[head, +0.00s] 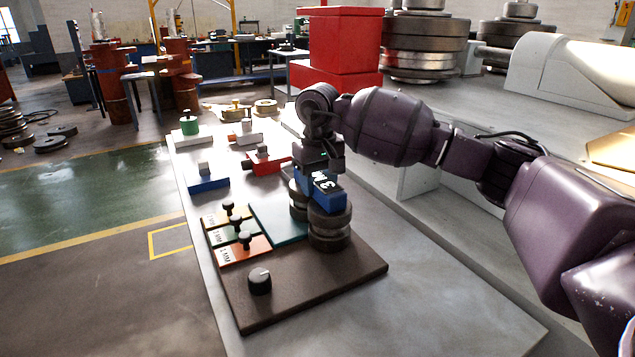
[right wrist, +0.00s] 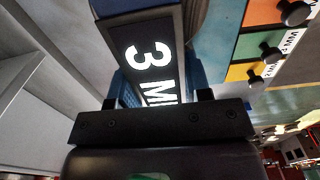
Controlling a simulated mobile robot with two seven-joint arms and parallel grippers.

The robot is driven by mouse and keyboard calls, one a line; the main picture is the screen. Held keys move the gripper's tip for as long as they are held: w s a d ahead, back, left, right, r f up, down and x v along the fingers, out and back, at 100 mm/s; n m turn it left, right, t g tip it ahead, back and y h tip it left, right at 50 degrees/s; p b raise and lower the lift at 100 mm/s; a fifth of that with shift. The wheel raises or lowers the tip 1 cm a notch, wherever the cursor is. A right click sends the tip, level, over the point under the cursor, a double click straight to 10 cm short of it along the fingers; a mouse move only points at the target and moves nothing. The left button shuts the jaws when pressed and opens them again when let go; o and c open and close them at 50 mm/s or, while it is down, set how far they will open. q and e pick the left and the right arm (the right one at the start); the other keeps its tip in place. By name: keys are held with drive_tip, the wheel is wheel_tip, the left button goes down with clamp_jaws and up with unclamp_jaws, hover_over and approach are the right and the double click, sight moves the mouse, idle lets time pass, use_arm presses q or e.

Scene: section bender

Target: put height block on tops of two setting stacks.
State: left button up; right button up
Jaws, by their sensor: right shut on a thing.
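The height block (head: 330,198) is blue with a black top face marked "3" in white. In the right wrist view the block (right wrist: 150,55) shows "3 M" between the fingers. My right gripper (head: 320,165) is shut on the block from above; it also shows in the right wrist view (right wrist: 162,95). The front setting stack (head: 330,236), of dark round discs, stands under the block's near end. The rear setting stack (head: 297,205) is partly hidden behind the block. The block spans both stacks' tops; I cannot tell whether it touches them. My left gripper is out of view.
The stacks stand on a dark board (head: 310,285) with a black knob (head: 260,281) and coloured slots with pegs (head: 237,238). A blue block (head: 208,183), a red block (head: 265,163) and a green-knobbed piece (head: 189,124) lie farther back. Red boxes (head: 345,40) stand behind.

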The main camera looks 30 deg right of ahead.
sight(318, 179)
drive_tip(key=shift+r, duration=0.2)
drive_tip(key=shift+f, duration=0.15)
drive_tip(key=o, duration=1.2)
drive_tip(key=shift+r, duration=0.25)
wheel_tip(318, 179, up, 12)
drive_tip(key=p, duration=0.1)
drive_tip(key=shift+f, duration=0.15)
